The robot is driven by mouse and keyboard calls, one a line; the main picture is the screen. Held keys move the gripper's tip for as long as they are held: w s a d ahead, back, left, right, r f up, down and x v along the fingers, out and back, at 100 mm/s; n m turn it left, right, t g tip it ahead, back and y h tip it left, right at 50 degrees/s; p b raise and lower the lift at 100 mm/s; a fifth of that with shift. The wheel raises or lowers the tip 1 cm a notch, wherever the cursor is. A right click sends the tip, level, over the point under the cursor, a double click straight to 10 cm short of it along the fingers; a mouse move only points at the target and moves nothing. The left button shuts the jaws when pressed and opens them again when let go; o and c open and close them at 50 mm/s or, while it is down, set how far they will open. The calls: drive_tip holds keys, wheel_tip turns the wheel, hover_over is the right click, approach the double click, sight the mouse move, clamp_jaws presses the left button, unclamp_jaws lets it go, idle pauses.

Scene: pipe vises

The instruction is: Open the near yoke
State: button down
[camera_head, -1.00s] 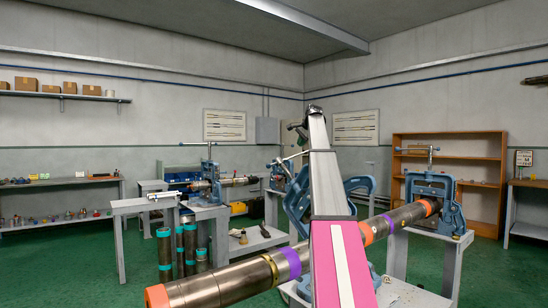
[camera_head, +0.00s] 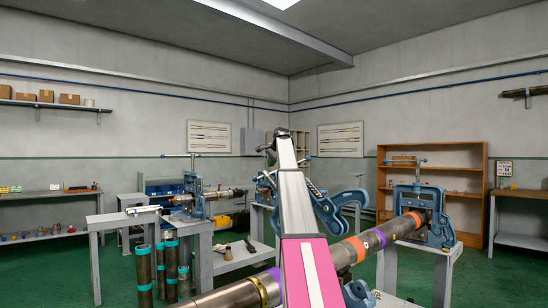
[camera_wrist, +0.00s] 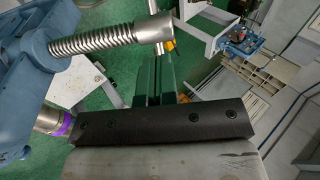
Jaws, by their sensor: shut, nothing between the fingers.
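The near yoke (camera_head: 331,214) is a blue casting right of my arm in the head view, beside the long steel pipe (camera_head: 343,252). It looks tipped over to the right, with its screw pointing sideways and the handle upright. In the wrist view the blue yoke (camera_wrist: 28,75) fills the left side, with its threaded screw (camera_wrist: 95,40) and metal handle close by. My gripper (camera_wrist: 152,75) shows there beyond a black bar, its fingers shut and empty, beside and below the screw. I cannot tell whether it touches the yoke. My arm hides part of the yoke in the head view.
Another blue vise (camera_head: 411,203) with an upright yoke holds the pipe's right end on a grey stand. A further vise (camera_head: 194,195) stands on a bench at left, with several upright pipes (camera_head: 171,262) below. A wooden shelf (camera_head: 440,153) is at the back right.

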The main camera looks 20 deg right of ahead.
sight(269, 174)
drive_tip(key=shift+x, duration=2.1)
drive_tip(key=w+a+f+g+h, duration=0.1)
drive_tip(key=w+a+f+g, duration=0.3)
drive_tip(key=w+f, duration=0.8)
drive_tip(key=shift+w+a+f, duration=0.3)
drive_tip(key=shift+w+a, duration=0.15)
drive_tip(key=shift+w, duration=0.2)
